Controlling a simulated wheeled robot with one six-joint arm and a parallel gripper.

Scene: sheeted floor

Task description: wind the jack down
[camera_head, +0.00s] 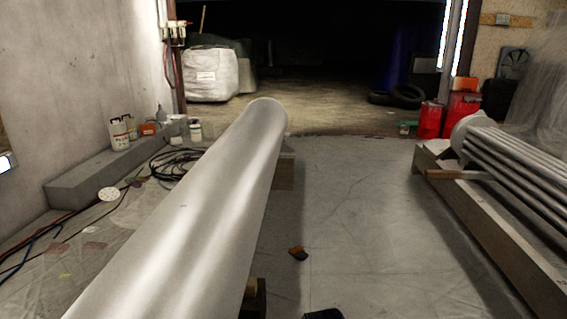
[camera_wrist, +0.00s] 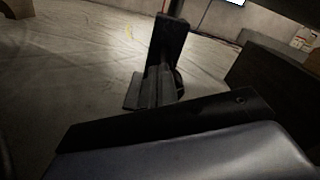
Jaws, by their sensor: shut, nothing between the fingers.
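A dark upright stand with a flat foot (camera_wrist: 155,85), which looks like the jack, stands on the sheeted floor in the wrist view. A thin post rises from its top and leaves the picture. I cannot make out its handle or crank. My gripper (camera_wrist: 165,125) fills the bottom of the wrist view as a dark bar and a grey rounded body. In the head view neither my gripper nor the jack can be made out clearly.
A long silver pipe (camera_head: 185,215) runs away from me. A bundle of thin pipes on a timber beam (camera_head: 490,232) lies at right. Black cable coils (camera_head: 175,163) and a grey kerb (camera_head: 105,165) are at left. The floor between (camera_head: 365,215) is mostly clear.

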